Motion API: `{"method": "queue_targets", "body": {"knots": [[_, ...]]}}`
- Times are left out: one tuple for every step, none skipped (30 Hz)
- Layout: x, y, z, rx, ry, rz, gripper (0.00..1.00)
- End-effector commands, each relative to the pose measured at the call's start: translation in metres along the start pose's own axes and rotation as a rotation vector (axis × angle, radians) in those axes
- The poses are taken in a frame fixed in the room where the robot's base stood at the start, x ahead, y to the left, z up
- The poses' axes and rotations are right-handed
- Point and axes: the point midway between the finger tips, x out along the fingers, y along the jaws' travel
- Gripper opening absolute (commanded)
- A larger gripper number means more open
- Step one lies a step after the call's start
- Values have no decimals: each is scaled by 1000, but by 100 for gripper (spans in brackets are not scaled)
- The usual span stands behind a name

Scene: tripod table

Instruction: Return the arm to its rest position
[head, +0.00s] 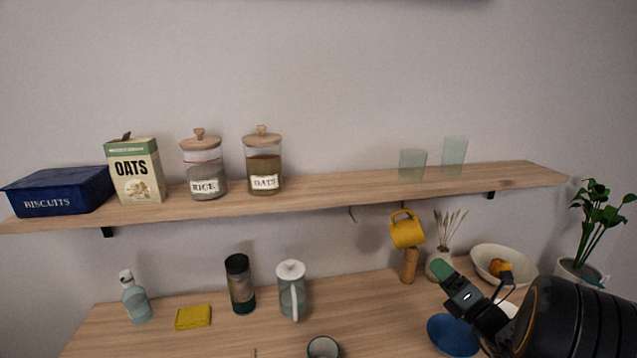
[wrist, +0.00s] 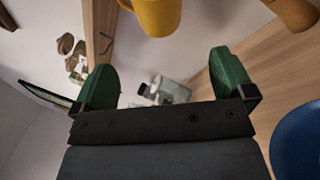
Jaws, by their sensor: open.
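My gripper (head: 443,270) is at the lower right in the head view, raised over the right part of the tabletop (head: 365,290), with my dark arm reaching in from the right edge. In the wrist view its two green fingers stand wide apart with nothing held between them (wrist: 167,82). A yellow mug (head: 407,229) hangs under the shelf, up and to the left of my gripper and apart from it. The mug also shows at the top of the wrist view (wrist: 157,14). My arm hides part of the table's right end.
A wooden shelf (head: 345,184) with jars, boxes and glasses runs above. A blue dish (head: 453,336) lies below my gripper. A wooden mill (head: 408,266), a vase (head: 438,262), a fruit bowl (head: 486,256) and a plant (head: 592,225) stand nearby. A French press (head: 291,292) stands further left.

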Motion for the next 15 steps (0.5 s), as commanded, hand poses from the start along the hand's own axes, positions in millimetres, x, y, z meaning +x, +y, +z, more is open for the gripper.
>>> {"method": "queue_targets", "body": {"knots": [[-1,-4,-13,-96,66,-17,100],[-3,-7,-25,-171,131,-26,100],[-7,-10,-44,-284,234,-27,100],[-11,-10,-57,-378,313,-17,100],[-16,-8,-71,-478,400,4,100],[-21,-2,-91,-618,520,50,100],[-27,2,-105,-725,611,96,100],[-32,7,-118,-833,700,150,100],[-41,13,-135,-977,814,233,100],[-48,17,-146,-1084,898,304,100],[-56,22,-156,-1193,979,383,100],[-66,27,-166,-1338,1081,498,100],[-74,31,-173,-1444,1153,591,100],[-82,34,-178,-1549,1222,688,100],[-91,38,-182,-1686,1306,824,100]]}}
